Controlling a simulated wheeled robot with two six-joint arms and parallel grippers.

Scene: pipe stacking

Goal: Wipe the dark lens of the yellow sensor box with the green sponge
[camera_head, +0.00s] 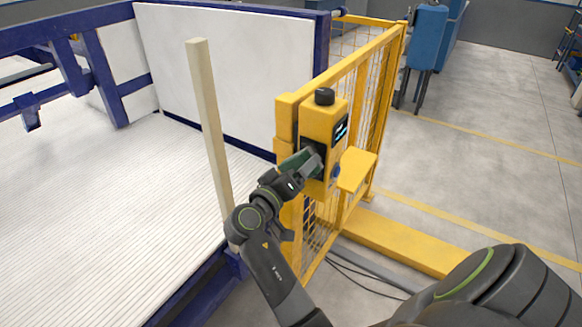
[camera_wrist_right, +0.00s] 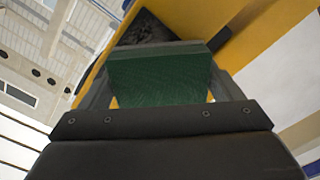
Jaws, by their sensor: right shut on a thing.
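The yellow sensor box (camera_head: 322,122) is mounted on the yellow post, with a black knob on top and a small lit display on its side. Its dark lens (camera_head: 318,147) is partly hidden behind my right gripper (camera_head: 305,164). The lens also shows as a dark patch (camera_wrist_right: 147,27) in the right wrist view, just beyond the sponge. My right gripper is shut on the green sponge (camera_wrist_right: 160,82), which spans the space between its fingers. The sponge is at the face of the box; I cannot tell whether it touches the lens. My left gripper is not in view.
A yellow mesh fence (camera_head: 372,95) runs back behind the box, and a yellow ledge (camera_head: 356,168) juts out at its right. A pale upright post (camera_head: 208,125) stands left of my right arm. A ribbed white bed (camera_head: 100,220) fills the left. Cables lie on the floor.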

